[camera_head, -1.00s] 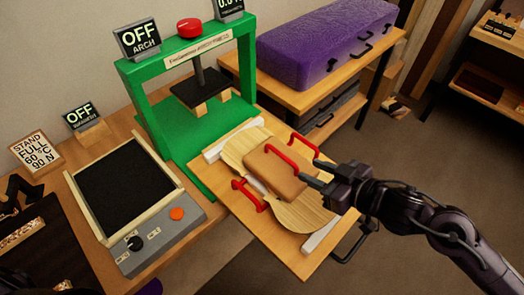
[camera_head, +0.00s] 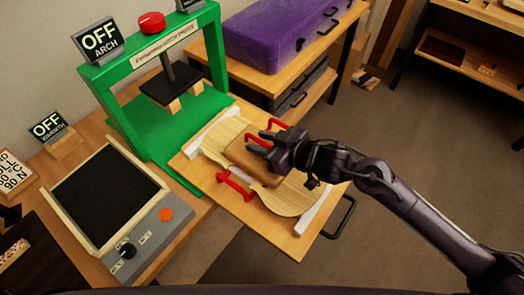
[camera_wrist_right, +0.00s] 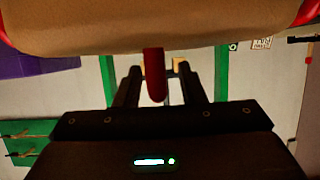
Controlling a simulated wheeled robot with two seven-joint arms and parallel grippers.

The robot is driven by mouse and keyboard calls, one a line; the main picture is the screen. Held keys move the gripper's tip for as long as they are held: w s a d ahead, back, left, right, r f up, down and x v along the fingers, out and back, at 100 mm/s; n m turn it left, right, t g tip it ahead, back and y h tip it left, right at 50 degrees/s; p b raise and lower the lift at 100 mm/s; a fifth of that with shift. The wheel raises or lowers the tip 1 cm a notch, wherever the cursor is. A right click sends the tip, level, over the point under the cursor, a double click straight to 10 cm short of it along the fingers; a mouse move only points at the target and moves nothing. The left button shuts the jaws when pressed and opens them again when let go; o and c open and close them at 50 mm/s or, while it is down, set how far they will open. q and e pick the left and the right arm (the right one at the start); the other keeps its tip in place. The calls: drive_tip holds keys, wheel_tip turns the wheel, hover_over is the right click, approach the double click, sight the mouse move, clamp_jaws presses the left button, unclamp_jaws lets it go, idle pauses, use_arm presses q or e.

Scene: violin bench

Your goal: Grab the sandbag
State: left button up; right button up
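The sandbag (camera_head: 255,162) is a tan, rounded block with red handles, lying on the violin-shaped wooden plate (camera_head: 290,198). One red handle (camera_head: 237,185) is on its near side, another (camera_head: 274,126) on its far side. My right gripper (camera_head: 262,138) is over the sandbag's right part at the far handle. In the right wrist view the sandbag (camera_wrist_right: 150,25) fills the top, and a red handle (camera_wrist_right: 155,75) hangs between the fingers of my right gripper (camera_wrist_right: 158,80). The fingers stand apart, with gaps to the handle. My left gripper is not in view.
The plate rests on a wooden board (camera_head: 205,172) with white strips, in front of a green press (camera_head: 150,125). A heating pad (camera_head: 92,197) with a control box is at left. A purple case (camera_head: 280,30) lies on a shelf behind. Open floor is at right.

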clamp_jaws()
idle(1.3)
drive_tip(key=shift+w+r, duration=0.1)
drive_tip(key=shift+r, duration=0.1)
